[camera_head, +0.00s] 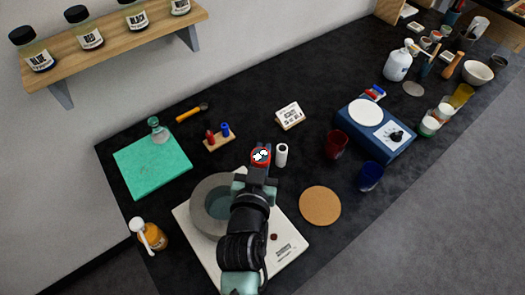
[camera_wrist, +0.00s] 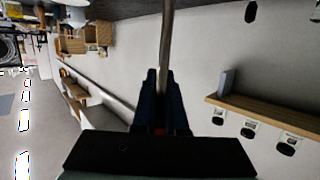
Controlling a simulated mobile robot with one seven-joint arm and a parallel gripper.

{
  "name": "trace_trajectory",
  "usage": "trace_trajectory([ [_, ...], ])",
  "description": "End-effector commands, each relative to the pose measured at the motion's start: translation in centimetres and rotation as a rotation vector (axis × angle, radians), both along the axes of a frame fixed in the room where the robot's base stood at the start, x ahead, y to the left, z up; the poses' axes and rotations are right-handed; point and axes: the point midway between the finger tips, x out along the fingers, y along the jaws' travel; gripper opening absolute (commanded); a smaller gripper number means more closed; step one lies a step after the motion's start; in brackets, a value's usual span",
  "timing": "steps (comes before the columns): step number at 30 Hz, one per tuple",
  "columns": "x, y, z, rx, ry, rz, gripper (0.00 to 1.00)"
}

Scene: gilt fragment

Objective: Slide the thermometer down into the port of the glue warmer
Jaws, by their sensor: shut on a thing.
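My gripper (camera_head: 262,168) is shut on the thermometer, whose round white dial with a red rim (camera_head: 261,155) shows at the fingertips in the head view. In the wrist view a thin brownish stem (camera_wrist: 167,35) runs away from the closed fingers (camera_wrist: 160,78). A grey round pot (camera_head: 200,203) on a white base, apparently the glue warmer, stands at lower left of centre. My arm hides its right side. A small brown round spot (camera_head: 274,237) shows on the white base; I cannot tell whether it is the port. The thermometer appears held above the bench, clear of the pot.
A white cylinder (camera_head: 281,155) stands close right of my gripper. A wooden block with red and blue pieces (camera_head: 219,138) lies left. A cork disc (camera_head: 320,206), red cup (camera_head: 337,145), blue cup (camera_head: 370,177) and blue hotplate (camera_head: 378,145) stand right. A green mat (camera_head: 130,175) lies left.

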Motion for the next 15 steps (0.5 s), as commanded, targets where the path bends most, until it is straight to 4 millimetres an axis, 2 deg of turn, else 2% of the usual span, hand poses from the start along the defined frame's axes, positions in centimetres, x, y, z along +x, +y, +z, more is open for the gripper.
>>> trace_trajectory([
  [15, 0.0, 0.0, -1.4, 0.000, -0.001, 0.000, 0.00],
])
